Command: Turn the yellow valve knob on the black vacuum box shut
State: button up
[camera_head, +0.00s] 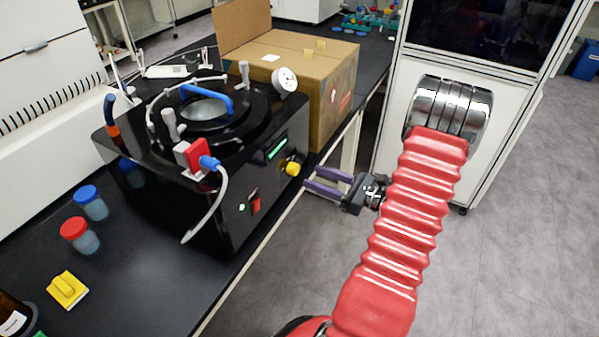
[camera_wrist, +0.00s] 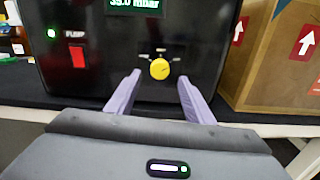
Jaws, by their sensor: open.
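The black vacuum box (camera_head: 228,205) stands on the dark bench. Its yellow valve knob (camera_head: 293,169) is on the front face, near the right end. In the wrist view the yellow knob (camera_wrist: 160,69) sits between and beyond my fingertips, with small marks around it. My gripper (camera_head: 324,183) is open and empty, its two purple fingers pointing at the box front from the right. In the wrist view my gripper (camera_wrist: 157,82) straddles the knob's position, apart from it. Which way the knob is set is hard to tell.
A red pump switch (camera_wrist: 78,57) and a lit display (camera_wrist: 134,5) are on the box front. A cardboard box (camera_head: 335,90) stands close on the right. A white cabinet (camera_head: 400,130) is behind my arm. Open floor lies before the bench.

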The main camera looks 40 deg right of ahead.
aim_at(297, 171)
jog(key=shift+x, duration=3.2)
jog(key=shift+c, duration=0.6)
jog(key=c, duration=0.9)
jog(key=shift+a, duration=0.2)
jog(key=shift+d+f, duration=0.1)
